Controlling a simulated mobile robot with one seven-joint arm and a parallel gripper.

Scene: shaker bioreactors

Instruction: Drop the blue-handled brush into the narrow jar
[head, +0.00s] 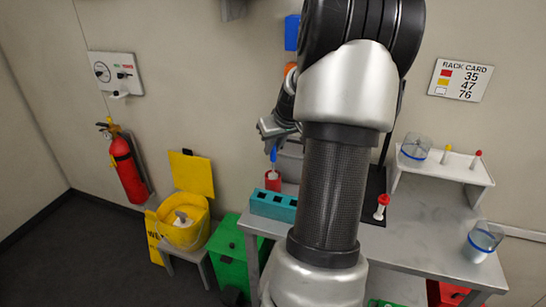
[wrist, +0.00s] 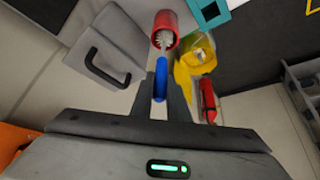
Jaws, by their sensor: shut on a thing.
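My gripper (head: 272,133) is shut on the blue handle of the brush (head: 273,155). In the wrist view the handle (wrist: 160,78) is between the two fingers of my gripper (wrist: 160,95), and the white bristles point away from it. The narrow red jar (head: 272,182) stands on the bench below my gripper, and it also shows in the wrist view (wrist: 173,24). The bristles overlap the jar's mouth in both views. How deep they reach inside is hard to tell.
A teal block with square holes (head: 262,207) stands just in front of the jar. A grey box with a black handle (wrist: 105,55) is close by in the wrist view. My arm hides the middle of the bench. A white shelf (head: 455,167) stands at right.

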